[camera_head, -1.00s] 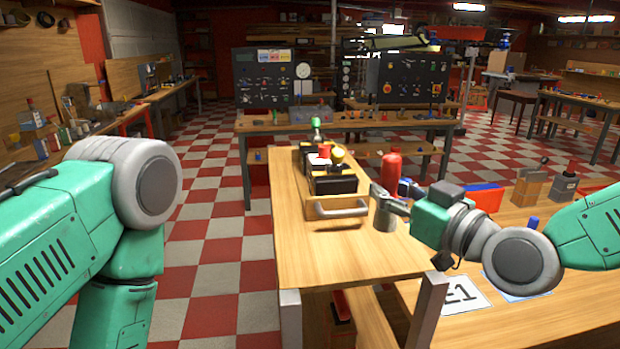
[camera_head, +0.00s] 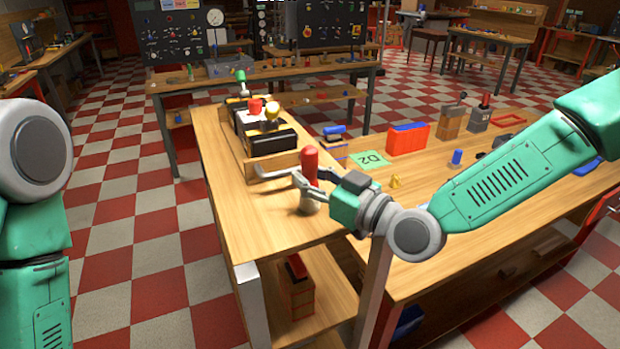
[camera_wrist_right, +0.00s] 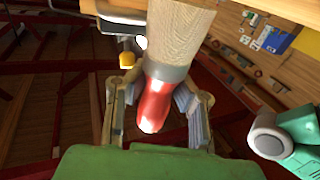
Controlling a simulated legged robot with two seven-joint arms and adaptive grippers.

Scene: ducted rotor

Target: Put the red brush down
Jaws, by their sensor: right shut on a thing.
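The red brush (camera_head: 310,160) has a red handle at the top and a paler, greyish lower end. In the head view it is upright over the front part of the wooden table (camera_head: 225,150). I cannot tell whether its lower end touches the tabletop. My right gripper (camera_head: 302,182) is shut around the brush from the right. In the right wrist view the brush (camera_wrist_right: 157,100) shows its red handle between the fingers (camera_wrist_right: 155,108), with a grey band and pale bristles beyond. My left arm shows at the left edge, but its gripper is out of view.
A wooden tray (camera_head: 258,176) with black boxes and red and yellow-topped items stands behind the brush. A red box (camera_head: 407,140), a green D2 card (camera_head: 369,160) and a blue cylinder (camera_head: 457,157) are on the right bench. The table's front edge is close to the brush.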

